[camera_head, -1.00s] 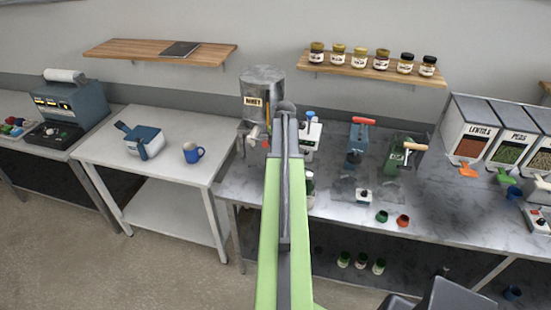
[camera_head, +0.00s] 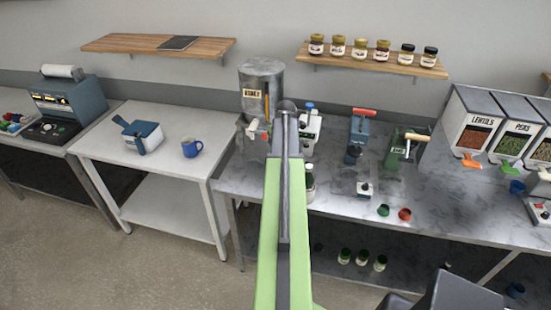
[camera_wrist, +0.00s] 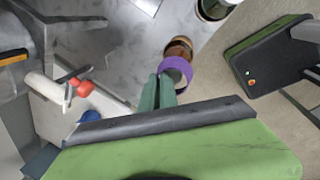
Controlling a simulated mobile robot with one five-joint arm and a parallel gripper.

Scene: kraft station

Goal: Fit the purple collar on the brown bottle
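The purple collar (camera_wrist: 174,66) is a short ring in the wrist view, held at its near edge by the green fingertips. My gripper (camera_wrist: 159,92) is closed on that edge. The brown bottle (camera_wrist: 179,47) shows just beyond the collar, seen from above and partly covered by it. The collar overlaps the bottle's near side in the picture; I cannot tell whether it is around the bottle or above it. In the head view my arm hides the collar, the brown bottle and the fingertips.
A bottle with a pale label (camera_head: 310,184) stands right of my arm on the marble counter (camera_head: 330,202). A metal dispenser (camera_head: 262,90) stands behind, with a red-and-white tap (camera_wrist: 62,90). Green (camera_head: 383,210) and red (camera_head: 405,214) cups sit to the right. The counter's front edge is close.

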